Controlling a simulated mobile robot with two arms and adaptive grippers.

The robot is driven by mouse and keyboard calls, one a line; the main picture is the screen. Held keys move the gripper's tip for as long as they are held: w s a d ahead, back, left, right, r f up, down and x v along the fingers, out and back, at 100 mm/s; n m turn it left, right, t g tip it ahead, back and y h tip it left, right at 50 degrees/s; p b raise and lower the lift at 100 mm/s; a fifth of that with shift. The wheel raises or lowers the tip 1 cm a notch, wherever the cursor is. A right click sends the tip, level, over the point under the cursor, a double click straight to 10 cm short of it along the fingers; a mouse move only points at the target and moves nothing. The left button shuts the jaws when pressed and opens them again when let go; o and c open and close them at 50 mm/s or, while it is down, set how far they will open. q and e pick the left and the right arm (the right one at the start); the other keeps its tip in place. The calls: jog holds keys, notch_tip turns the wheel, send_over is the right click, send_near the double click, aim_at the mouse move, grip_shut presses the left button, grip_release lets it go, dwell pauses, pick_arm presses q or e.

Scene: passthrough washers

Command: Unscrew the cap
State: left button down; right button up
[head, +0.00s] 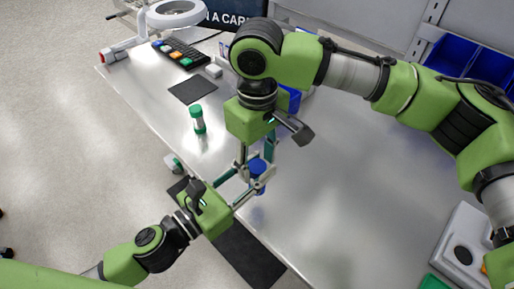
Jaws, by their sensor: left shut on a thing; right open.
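A small bottle with a blue cap (257,166) stands upright over the middle of the table, between both grippers. My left gripper (252,184) reaches in from the lower left and is shut on the bottle below its cap. The bottle's body is mostly hidden by the fingers. My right gripper (256,158) points down from above. Its fingers are open, one on each side of the blue cap; whether they touch it I cannot tell.
A green-capped vial (198,120) stands on the metal table (340,190) to the left. Another lies near the left edge (175,164). Blue bins (447,55) stand back right.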

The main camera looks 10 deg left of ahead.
jog(key=shift+f, duration=0.35)
jog(key=c, duration=1.1)
jog(key=o, duration=1.2)
